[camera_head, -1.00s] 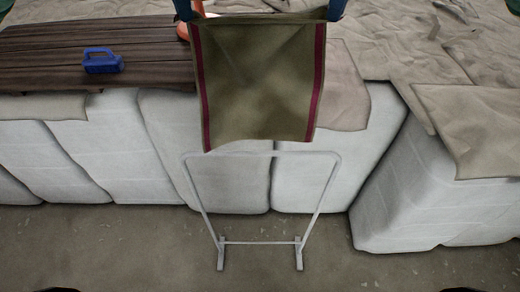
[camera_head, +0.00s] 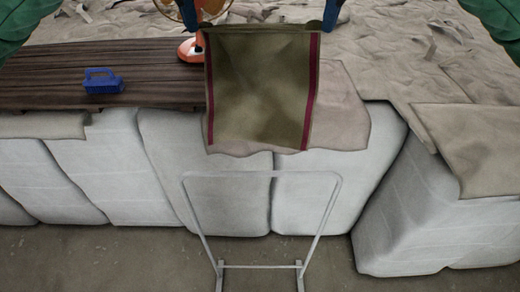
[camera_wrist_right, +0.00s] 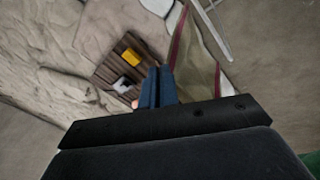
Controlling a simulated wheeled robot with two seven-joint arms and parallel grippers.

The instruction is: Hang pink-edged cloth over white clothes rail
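The olive cloth (camera_head: 258,90) with pink side edges hangs spread and nearly flat in the head view. Its lower edge appears above the rail's top bar in the picture; the distance between them in depth is hard to tell. My left gripper (camera_head: 190,14) is shut at its upper left corner and my right gripper (camera_head: 334,16) at its upper right corner. In the right wrist view my right gripper's blue fingers (camera_wrist_right: 160,84) are closed together, with the cloth (camera_wrist_right: 196,58) hanging beside them. The white clothes rail (camera_head: 262,174) stands upright and bare on the floor; part of it also shows in the wrist view (camera_wrist_right: 213,28).
Pale padded blocks (camera_head: 190,180) stand behind the rail. A dark wooden board (camera_head: 40,72) carries a blue box-like object (camera_head: 103,81) with a handle. An orange-based object (camera_head: 190,50) stands by my left gripper. The floor around the rail is clear.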

